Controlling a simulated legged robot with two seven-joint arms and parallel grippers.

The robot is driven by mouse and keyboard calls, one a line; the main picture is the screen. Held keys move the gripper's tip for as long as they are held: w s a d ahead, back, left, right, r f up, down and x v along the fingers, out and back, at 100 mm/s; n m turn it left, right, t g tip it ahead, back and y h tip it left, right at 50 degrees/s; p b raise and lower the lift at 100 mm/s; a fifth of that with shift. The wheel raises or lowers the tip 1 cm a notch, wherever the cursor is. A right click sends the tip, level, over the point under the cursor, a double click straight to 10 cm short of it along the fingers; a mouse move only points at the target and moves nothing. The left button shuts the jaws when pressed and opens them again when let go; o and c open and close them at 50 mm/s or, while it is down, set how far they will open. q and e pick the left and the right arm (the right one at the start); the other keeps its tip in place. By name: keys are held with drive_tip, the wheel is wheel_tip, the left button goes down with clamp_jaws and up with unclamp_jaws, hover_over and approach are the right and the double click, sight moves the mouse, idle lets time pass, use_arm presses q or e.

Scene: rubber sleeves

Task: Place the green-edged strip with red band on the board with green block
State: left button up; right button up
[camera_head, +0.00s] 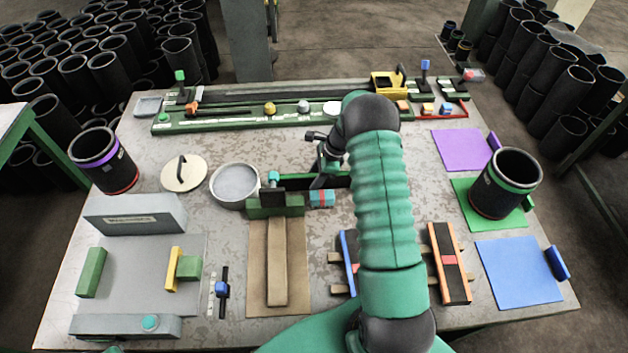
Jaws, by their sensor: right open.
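A dark strip with a green edge (338,181) lies across the middle of the table; my right arm hides its right part, and I cannot make out a red band on it. My right gripper (321,160) is open at the strip, with its fingers pointing down and left. I cannot tell whether they touch it. A brown board (257,268) with a green block (275,206) across its far end lies front centre. A lighter brown bar (277,262) lies along the board. My left gripper is not in view.
A teal-and-red cylinder (322,198) sits right of the green block. A blue-edged strip (349,258) and an orange-edged strip with red band (449,262) lie at front right. A round grey dish (235,184) stands left. A black sleeve (505,184) stands on a green mat (464,208).

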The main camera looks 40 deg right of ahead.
drive_tip(key=shift+w+f, duration=0.15)
drive_tip(key=shift+f, duration=0.05)
drive_tip(key=shift+r, duration=0.1)
clamp_jaws()
